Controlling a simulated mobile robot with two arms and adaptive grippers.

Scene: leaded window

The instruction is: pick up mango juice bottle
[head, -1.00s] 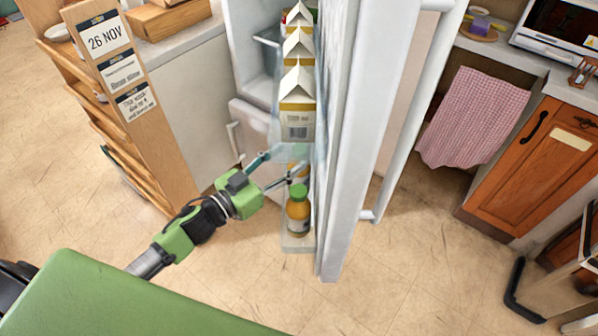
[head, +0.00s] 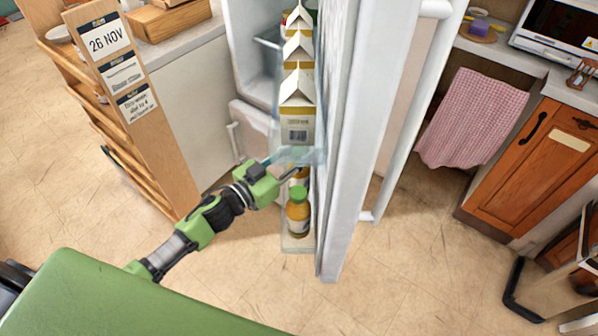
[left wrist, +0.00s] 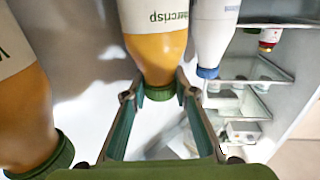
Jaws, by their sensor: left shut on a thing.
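In the left wrist view, an orange-yellow bottle (left wrist: 160,50) with a green cap and a white label ending in "crisp" sits between the fingertips. My left gripper (left wrist: 158,92) is shut on it near the capped end. In the head view, my left gripper (head: 288,166) reaches into the open fridge door's lower shelf, where the held bottle (head: 298,181) is mostly hidden. A similar orange bottle (head: 298,218) with a green cap stands upright in front of it; it also shows at the left of the left wrist view (left wrist: 25,110). I cannot read "mango" on either label. My right gripper is not in view.
Several white cartons (head: 297,105) stand on the door shelf above the gripper. A white bottle with a blue cap (left wrist: 212,35) is beside the held bottle. The open fridge door (head: 350,150) rises close on the right. A wooden rack (head: 140,120) stands left.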

